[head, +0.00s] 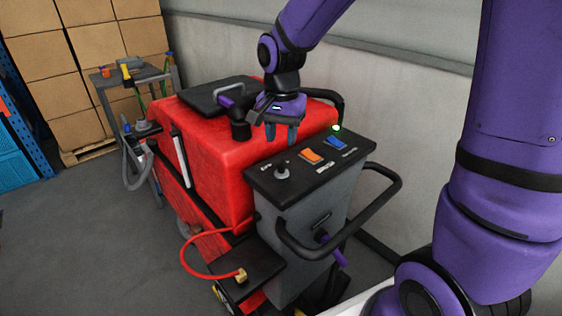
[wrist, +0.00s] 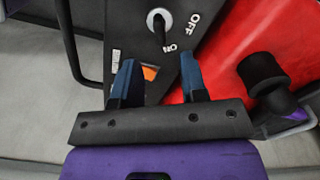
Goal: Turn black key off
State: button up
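The black key (head: 281,172) sits in a round light-grey switch on the dark control panel (head: 262,178) of the red scrubber. In the wrist view the black key (wrist: 160,27) lies near the top middle, its narrow end towards the ON label (wrist: 171,48); the OFF label (wrist: 194,18) is to its right. My gripper (head: 282,135) hangs above the panel's far edge, pointing down. In the wrist view my gripper (wrist: 158,62) is open and empty, its blue fingers apart and short of the key in the picture.
An orange switch (head: 311,155), a blue switch (head: 335,144) and a lit green lamp (head: 337,128) share the panel. A black handlebar (head: 378,211) loops around the panel's near side. A black pipe fitting (wrist: 262,75) stands right of my fingers.

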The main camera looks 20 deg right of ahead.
aim_at(282, 160)
notch_tip(282, 160, down, 8)
jog(key=shift+r, duration=0.2)
grip_shut()
